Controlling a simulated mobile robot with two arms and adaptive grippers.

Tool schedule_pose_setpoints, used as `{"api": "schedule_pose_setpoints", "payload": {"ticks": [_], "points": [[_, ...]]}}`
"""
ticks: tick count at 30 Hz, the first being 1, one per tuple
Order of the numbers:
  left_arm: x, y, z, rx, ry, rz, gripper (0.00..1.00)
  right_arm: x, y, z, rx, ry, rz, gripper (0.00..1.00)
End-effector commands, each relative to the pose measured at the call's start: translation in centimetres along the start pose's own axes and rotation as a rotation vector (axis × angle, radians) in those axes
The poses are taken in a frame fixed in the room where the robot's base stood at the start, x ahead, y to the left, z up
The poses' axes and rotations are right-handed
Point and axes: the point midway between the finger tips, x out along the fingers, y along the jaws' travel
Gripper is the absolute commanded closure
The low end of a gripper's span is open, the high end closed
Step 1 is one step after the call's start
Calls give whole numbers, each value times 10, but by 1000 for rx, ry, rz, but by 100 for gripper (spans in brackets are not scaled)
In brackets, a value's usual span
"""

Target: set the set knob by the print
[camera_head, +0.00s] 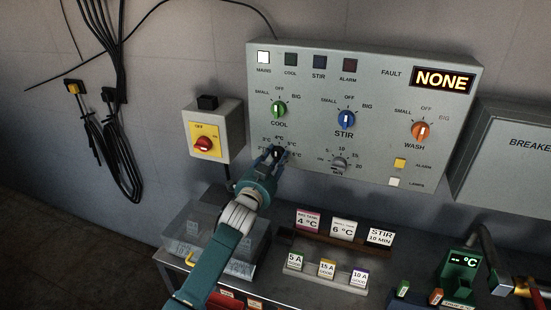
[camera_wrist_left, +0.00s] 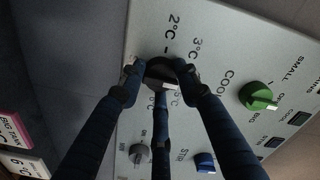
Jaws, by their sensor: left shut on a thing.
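The black set knob (camera_wrist_left: 158,72) sits on the grey control panel (camera_head: 365,75), with temperature figures such as 2°C and 3°C printed around it. My left gripper (camera_head: 270,154) is shut on this knob; in the left wrist view its dark fingers (camera_wrist_left: 160,80) reach around it. A pale mark shows on the knob's edge, but the fingers hide part of the scale, so I cannot tell which figure it points to. Printed cards stand on the bench: a pink-topped card (camera_head: 308,221) reading 4 °C, another (camera_head: 342,230) reading 6 °C, and a STIR 10 MIN card (camera_head: 379,237). My right gripper is not in view.
Close to the set knob are the green COOL knob (camera_head: 279,109), the grey timer knob (camera_head: 339,163) and the blue STIR knob (camera_head: 346,119). The fault display (camera_head: 442,80) reads NONE.

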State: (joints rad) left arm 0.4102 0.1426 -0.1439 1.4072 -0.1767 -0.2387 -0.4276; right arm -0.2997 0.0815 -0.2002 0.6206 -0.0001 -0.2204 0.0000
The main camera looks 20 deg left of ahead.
Motion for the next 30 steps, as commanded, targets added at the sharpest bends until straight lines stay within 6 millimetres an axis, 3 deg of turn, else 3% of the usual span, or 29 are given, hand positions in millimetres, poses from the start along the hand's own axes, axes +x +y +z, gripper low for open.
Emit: {"api": "schedule_pose_setpoints", "payload": {"ticks": [3,4,6,7,19,23,30], "points": [[-1,4,6,0,-12,7,94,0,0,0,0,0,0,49],[-1,4,6,0,-12,7,64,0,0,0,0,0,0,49],[-1,4,6,0,-12,7,50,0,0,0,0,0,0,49],[-1,4,6,0,-11,7,48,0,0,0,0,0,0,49],[-8,2,3,-1,-5,3,48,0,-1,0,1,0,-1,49],[-28,2,3,1,-4,3,48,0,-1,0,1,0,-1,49],[-80,2,4,-1,-7,4,48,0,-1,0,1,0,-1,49]]}}
